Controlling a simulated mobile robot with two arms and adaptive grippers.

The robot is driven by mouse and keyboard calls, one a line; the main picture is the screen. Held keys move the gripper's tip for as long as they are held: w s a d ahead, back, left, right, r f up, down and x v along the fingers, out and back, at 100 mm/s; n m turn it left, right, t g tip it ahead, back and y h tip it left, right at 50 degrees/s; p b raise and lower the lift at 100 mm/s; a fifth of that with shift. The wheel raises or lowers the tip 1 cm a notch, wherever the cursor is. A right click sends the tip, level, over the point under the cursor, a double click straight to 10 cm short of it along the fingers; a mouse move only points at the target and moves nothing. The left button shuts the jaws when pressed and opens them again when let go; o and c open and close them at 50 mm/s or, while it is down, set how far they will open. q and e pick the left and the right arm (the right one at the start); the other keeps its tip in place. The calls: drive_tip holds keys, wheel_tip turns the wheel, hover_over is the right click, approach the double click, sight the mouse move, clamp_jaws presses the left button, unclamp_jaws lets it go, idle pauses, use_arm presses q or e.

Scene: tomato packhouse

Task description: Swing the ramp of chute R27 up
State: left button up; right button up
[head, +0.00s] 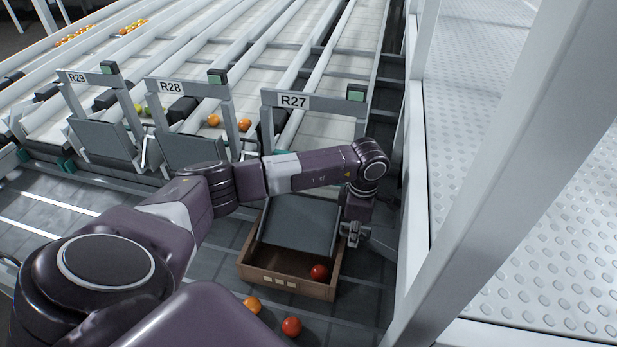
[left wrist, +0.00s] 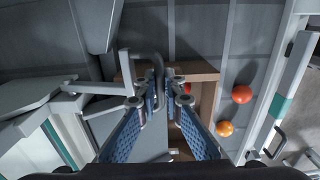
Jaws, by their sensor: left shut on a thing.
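The grey ramp (head: 300,222) of chute R27 (head: 293,101) hangs down, its lower end sloping into a wooden crate (head: 288,283). My left gripper (head: 352,236) is at the ramp's right side, beside the crate. In the left wrist view my left gripper (left wrist: 159,97) has its blue-padded fingers on either side of a grey bent handle (left wrist: 158,66) and is shut on it. My arm hides part of the chute's lower end in the head view. My right gripper is not in view.
A red tomato (head: 318,271) lies in the crate; an orange one (head: 252,305) and a red one (head: 291,326) lie outside, in front. Chutes R28 and R29 have raised ramps (head: 192,151) (head: 104,139). A white post (head: 500,180) stands close on the right.

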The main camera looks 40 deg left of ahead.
use_arm(q)
drive_tip(key=shift+w+a+r, duration=0.1)
drive_tip(key=shift+w+r, duration=0.1)
drive_tip(key=shift+r, duration=0.3)
drive_tip(key=shift+w+a+r, duration=0.1)
drive_tip(key=shift+w+r, duration=0.05)
drive_tip(key=shift+r, duration=0.3)
drive_tip(key=r, duration=0.1)
drive_tip(key=w+r, duration=0.1)
drive_tip(key=r+p, duration=0.1)
drive_tip(key=shift+w+a, duration=0.2)
drive_tip(key=shift+a, duration=0.15)
